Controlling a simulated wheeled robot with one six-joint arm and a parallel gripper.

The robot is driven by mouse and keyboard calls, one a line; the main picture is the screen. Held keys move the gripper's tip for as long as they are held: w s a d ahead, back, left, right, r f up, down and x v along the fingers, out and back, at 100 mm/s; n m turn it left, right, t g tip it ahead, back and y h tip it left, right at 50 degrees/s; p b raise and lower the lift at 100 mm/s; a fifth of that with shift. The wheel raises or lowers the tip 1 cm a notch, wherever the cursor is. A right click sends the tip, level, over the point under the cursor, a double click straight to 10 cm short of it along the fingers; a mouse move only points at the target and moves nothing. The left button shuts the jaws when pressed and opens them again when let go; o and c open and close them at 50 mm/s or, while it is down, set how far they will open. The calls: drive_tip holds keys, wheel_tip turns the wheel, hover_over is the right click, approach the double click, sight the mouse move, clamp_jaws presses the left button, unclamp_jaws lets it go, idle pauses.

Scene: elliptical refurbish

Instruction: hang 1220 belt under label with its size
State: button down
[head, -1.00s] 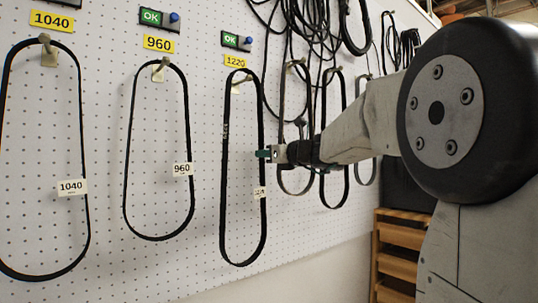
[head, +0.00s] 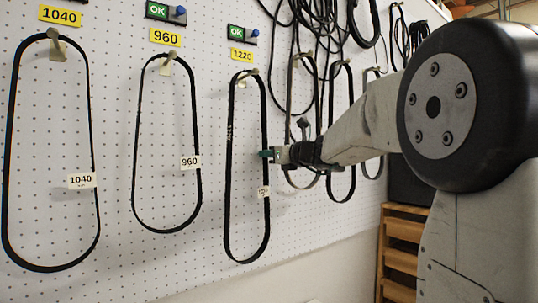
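The 1220 belt (head: 229,165) is a long black loop with a small white tag (head: 263,191) on its right strand. Its top is at the hook (head: 243,77) below the yellow 1220 label (head: 242,55). The loop appears to be around the hook, but I cannot tell whether it rests on it. My gripper (head: 269,154) is at the right strand, just above the tag, with its green fingertip against the belt. It appears shut on that strand; its far finger is hidden.
To the left, the 960 belt (head: 136,150) and 1040 belt (head: 9,160) hang below their labels. Several other black belts and loops (head: 338,130) hang behind my arm on the right. The white pegboard (head: 110,130) is close behind; a wooden rack (head: 402,230) stands lower right.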

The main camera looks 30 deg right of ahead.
drive_tip(key=c, duration=1.5)
unclamp_jaws()
drive_tip(key=shift+c, duration=0.2)
